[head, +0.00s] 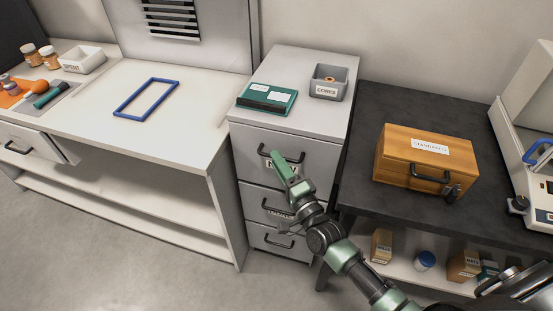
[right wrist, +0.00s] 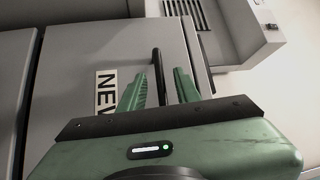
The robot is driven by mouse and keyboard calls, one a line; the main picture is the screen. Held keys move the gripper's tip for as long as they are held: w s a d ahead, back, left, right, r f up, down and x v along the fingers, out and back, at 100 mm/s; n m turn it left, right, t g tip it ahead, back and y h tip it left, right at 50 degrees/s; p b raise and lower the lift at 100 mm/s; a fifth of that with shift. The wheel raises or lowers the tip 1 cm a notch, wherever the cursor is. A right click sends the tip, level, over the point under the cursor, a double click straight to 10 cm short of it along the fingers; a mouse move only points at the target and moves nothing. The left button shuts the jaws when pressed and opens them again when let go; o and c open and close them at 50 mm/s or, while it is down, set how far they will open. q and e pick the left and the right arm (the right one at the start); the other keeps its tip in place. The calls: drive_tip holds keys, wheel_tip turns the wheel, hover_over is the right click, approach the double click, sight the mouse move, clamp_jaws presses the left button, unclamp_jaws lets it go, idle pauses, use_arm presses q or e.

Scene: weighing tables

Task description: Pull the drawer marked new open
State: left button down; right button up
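The grey cabinet (head: 245,170) stands in the middle with several drawers stacked in its front. The top drawer (head: 318,157) is flush with the front; its label is mostly hidden by my gripper in the head view. In the right wrist view the white label (right wrist: 106,92) reads NEW, beside a dark bar handle (right wrist: 157,70). My right gripper (head: 277,158) is at this handle (head: 264,151). Its green fingers (right wrist: 160,84) stand on either side of the bar, with gaps visible, so it is open around the handle. My left gripper is not in view.
Lower drawers with handles (head: 279,209) sit below. On the cabinet lie a green case (head: 266,97) and a grey CORES bin (head: 326,90). A white bench (head: 200,120) is left; a dark table (head: 365,115) with a wooden box (head: 425,158) is right. Floor in front is clear.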

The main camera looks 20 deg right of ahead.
drive_tip(key=shift+w+a+r, duration=0.1)
drive_tip(key=shift+w+a, duration=0.05)
drive_tip(key=shift+w, duration=0.4)
clamp_jaws()
idle(1.1)
